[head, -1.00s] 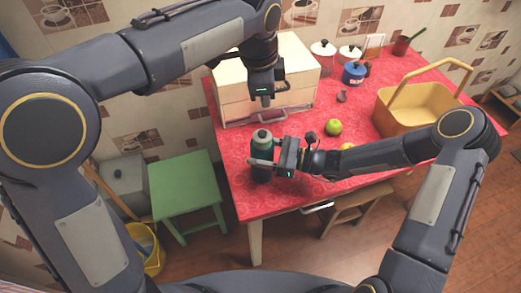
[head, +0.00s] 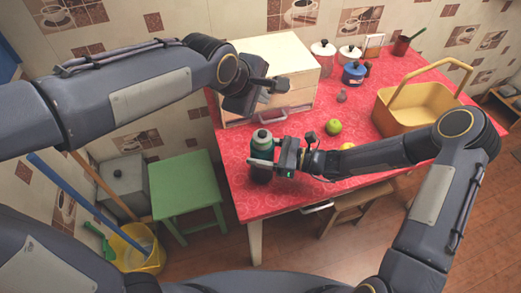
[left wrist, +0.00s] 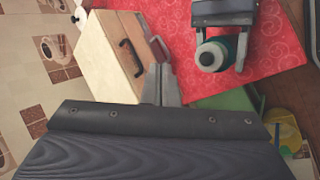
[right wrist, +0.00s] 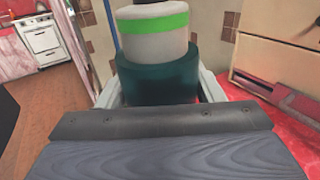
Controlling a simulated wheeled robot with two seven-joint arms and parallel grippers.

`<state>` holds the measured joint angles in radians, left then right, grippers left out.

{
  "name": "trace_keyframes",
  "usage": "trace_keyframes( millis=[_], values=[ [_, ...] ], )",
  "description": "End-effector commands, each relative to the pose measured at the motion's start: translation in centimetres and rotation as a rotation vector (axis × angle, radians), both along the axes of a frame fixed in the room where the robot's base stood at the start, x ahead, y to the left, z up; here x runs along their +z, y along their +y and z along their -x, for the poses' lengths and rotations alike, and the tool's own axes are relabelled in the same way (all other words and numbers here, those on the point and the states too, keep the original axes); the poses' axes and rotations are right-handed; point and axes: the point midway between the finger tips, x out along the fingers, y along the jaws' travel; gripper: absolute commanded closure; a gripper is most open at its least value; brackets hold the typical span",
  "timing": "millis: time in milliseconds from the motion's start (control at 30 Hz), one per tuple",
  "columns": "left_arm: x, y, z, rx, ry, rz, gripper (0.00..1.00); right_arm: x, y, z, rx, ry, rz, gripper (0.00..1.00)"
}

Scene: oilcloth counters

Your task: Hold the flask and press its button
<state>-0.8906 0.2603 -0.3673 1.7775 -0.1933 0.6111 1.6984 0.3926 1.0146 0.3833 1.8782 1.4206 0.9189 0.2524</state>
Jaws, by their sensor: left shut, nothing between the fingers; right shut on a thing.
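The flask (head: 262,146) is dark teal with a pale grey top and is upright at the table's near left corner. I cannot tell whether its base touches the cloth. My right gripper (head: 263,166) is shut around its body. The right wrist view shows the teal body (right wrist: 158,78) between the fingers, and a pale upper part with a bright green band.
A cream drawer box (head: 275,55) stands behind the flask on the red table (head: 300,227). A yellow basket (head: 400,112), a green apple (head: 333,127) and several lidded pots are to the right. A green stool (head: 190,182) and yellow bucket (head: 150,262) are on the floor at left.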

Motion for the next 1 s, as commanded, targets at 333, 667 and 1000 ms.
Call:
trace_keyframes(
  millis=[333,667,1000],
  values=[
    [0.2,0.5,0.5,0.41,0.151,0.369,1.0,0.0,0.0,0.0,0.0,0.0,0.0,0.83],
    [-2.3,0.6,0.5,0.45,0.172,0.402,1.0,0.0,0.0,0.0,0.0,0.0,0.0,0.83],
    [-6.9,0.5,0.5,0.449,0.171,0.401,1.0,0.0,0.0,0.0,0.0,0.0,0.0,0.83]
  ],
)
